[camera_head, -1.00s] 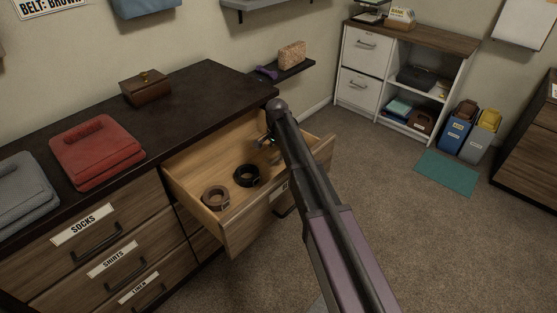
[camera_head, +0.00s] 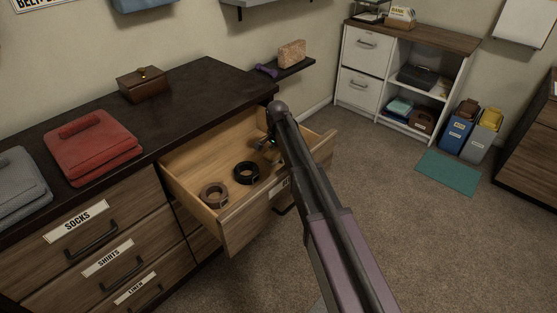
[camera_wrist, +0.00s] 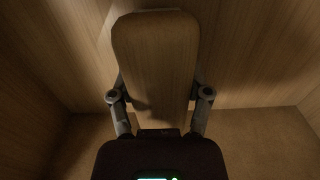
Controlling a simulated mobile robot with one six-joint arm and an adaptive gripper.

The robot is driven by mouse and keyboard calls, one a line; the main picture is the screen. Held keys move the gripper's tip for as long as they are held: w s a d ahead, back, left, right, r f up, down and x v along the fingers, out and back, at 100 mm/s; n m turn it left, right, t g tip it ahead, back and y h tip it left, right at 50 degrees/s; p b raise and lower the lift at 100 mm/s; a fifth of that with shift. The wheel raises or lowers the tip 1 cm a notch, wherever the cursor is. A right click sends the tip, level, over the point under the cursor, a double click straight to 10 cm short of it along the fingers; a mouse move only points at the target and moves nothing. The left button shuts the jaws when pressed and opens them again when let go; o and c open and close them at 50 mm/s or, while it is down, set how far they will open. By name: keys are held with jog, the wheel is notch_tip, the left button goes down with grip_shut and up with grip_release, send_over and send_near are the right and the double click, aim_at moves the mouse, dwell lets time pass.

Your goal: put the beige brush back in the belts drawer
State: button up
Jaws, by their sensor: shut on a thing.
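The open drawer (camera_head: 238,219) sticks out of the dark-topped dresser, with a brown rolled belt (camera_head: 214,195) and a black rolled belt (camera_head: 247,173) on its floor. My gripper (camera_head: 268,143) is inside the drawer's right part, mostly hidden behind my arm in the head view. In the wrist view my gripper (camera_wrist: 160,105) is shut on the beige brush (camera_wrist: 155,55), a long rounded wooden piece between the two fingers. Drawer walls (camera_wrist: 245,55) and floor surround it. I cannot tell whether the brush touches the floor. The drawer's label is mostly covered by my arm.
A brown box (camera_head: 143,84) and folded red clothing (camera_head: 92,150) lie on the dresser top. A small dark shelf (camera_head: 296,69) with a tan block stands right of the drawer. Closed drawers labelled socks, shirts and linen are at left.

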aim_at(277, 149)
jog(key=shift+f, duration=0.45)
jog(key=o, duration=1.1)
jog(key=shift+r, duration=0.2)
notch_tip(277, 149, up, 12)
jog(key=p, duration=1.2)
